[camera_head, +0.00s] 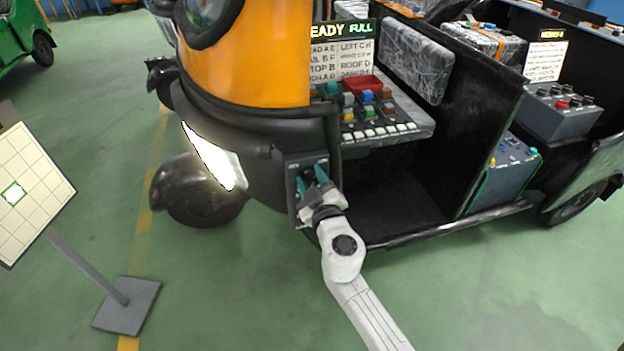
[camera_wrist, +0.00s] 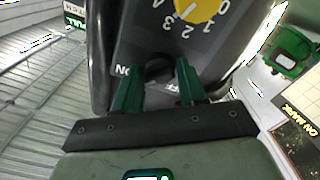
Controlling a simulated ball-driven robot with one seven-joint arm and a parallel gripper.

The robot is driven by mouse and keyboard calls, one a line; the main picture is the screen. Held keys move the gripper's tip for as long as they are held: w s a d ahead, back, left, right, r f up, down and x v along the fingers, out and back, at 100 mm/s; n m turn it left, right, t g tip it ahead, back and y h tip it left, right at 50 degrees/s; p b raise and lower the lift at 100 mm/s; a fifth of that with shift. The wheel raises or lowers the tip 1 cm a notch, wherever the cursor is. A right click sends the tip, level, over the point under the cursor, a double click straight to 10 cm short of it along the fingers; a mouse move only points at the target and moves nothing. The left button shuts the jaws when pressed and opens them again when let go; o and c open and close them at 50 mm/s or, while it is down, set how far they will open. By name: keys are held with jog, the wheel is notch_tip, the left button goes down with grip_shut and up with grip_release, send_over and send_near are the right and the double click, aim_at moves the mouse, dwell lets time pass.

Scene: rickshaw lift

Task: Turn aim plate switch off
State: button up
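A dark control panel (camera_head: 293,170) is on the rickshaw's front side, behind the lit headlight. My gripper (camera_head: 311,178) is at the panel. Its green fingers (camera_wrist: 159,88) are apart, one on each side of the switch; I cannot tell whether they touch it. The fingers hide part of the panel in the head view.
A gridded board (camera_head: 45,175) with a bright square stands on a grey base (camera_head: 128,304) at the left. The headlight (camera_head: 212,158) is lit. The front wheel cover (camera_head: 185,184) is left of my gripper. A button console (camera_head: 385,115) is above right. Green floor is clear at lower right.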

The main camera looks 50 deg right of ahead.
jog(key=c, duration=0.6)
jog(key=shift+c, duration=0.2)
jog(key=n+b, duration=0.1)
jog(key=n, duration=0.3)
jog(key=shift+f+n, duration=0.15)
jog(key=shift+n, duration=0.25)
jog(key=n, duration=0.9)
jog(key=shift+n, duration=2.1)
